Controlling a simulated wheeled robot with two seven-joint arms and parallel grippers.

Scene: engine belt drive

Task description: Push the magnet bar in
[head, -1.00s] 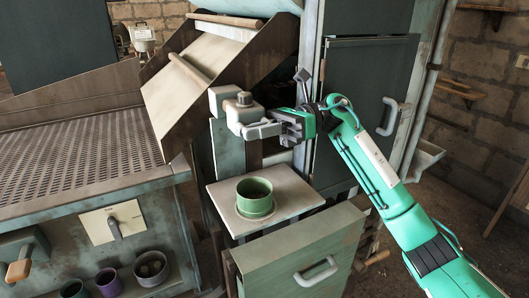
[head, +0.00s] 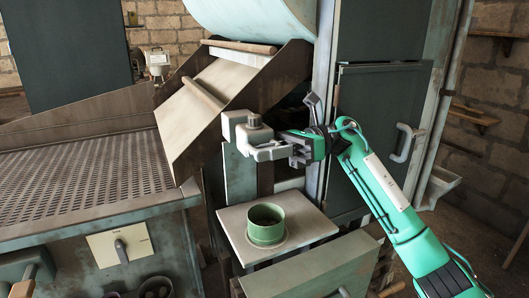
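A light grey block with a round knob on top and a rounded bar-like handle at its front (head: 248,134) juts out beside the sloped chute; it looks like the end of the magnet bar. My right gripper (head: 292,149) is at the right end of that handle, its dark fingers touching or nearly touching it. The finger gap is too small and partly hidden to tell whether they are closed on the handle. Where the bar enters the machine is hidden. My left gripper is out of view.
A green cup (head: 266,225) stands on a pale square plate (head: 318,228) below the gripper. The sloped chute (head: 195,125) is to the left, a dark cabinet door (head: 375,110) behind my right arm. A perforated table (head: 80,190) fills the left.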

